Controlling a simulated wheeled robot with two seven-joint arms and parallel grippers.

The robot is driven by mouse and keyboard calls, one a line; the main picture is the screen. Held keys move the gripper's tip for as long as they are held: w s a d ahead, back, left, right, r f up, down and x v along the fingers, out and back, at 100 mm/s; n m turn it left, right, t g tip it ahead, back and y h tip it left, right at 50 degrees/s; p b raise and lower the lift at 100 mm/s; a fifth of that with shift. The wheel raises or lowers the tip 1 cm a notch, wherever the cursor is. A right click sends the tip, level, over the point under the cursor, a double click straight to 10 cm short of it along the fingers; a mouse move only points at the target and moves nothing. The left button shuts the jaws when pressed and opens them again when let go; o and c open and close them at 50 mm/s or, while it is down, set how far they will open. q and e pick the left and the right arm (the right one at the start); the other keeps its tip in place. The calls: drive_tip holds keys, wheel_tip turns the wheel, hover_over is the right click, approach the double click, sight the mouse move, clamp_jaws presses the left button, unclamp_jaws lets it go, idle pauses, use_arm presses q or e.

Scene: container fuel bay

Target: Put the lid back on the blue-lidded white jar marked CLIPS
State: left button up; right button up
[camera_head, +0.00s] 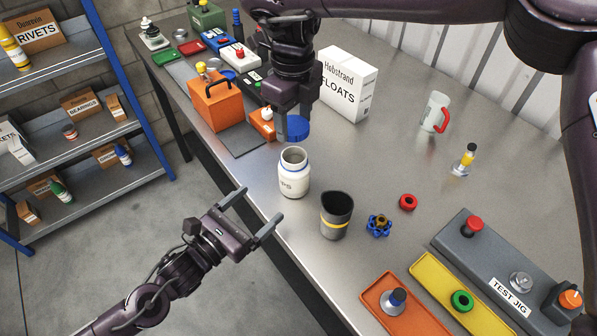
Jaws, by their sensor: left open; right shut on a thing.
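The white jar (294,177) stands upright and open on the metal bench, its label partly turned away so only the last letters show. The blue lid (296,127) is held by my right gripper (287,118), which comes down from above. The lid is above and a little behind the jar's mouth, apart from it. My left gripper (249,216) is open and empty, off the bench's near edge, to the lower left of the jar. The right fingertips are partly hidden by the gripper body and lid.
A dark cup (336,215) with a yellow band stands right of the jar. A blue valve knob (378,225) and a red ring (408,202) lie beyond it. A FLOATS box (345,86) and an orange box (215,101) stand farther back. A grey test jig (500,265) is at right.

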sight(284, 183)
use_arm(q)
drive_tip(key=shift+s+d+r, duration=0.1)
drive_tip(key=shift+d+r, duration=0.1)
drive_tip(key=shift+r, duration=0.05)
drive_tip(key=x, duration=1.2)
drive_tip(key=shift+c, duration=0.2)
drive_tip(key=c, duration=1.4)
use_arm(e)
drive_tip(key=shift+f, duration=2.45)
drive_tip(key=shift+f, duration=0.9)
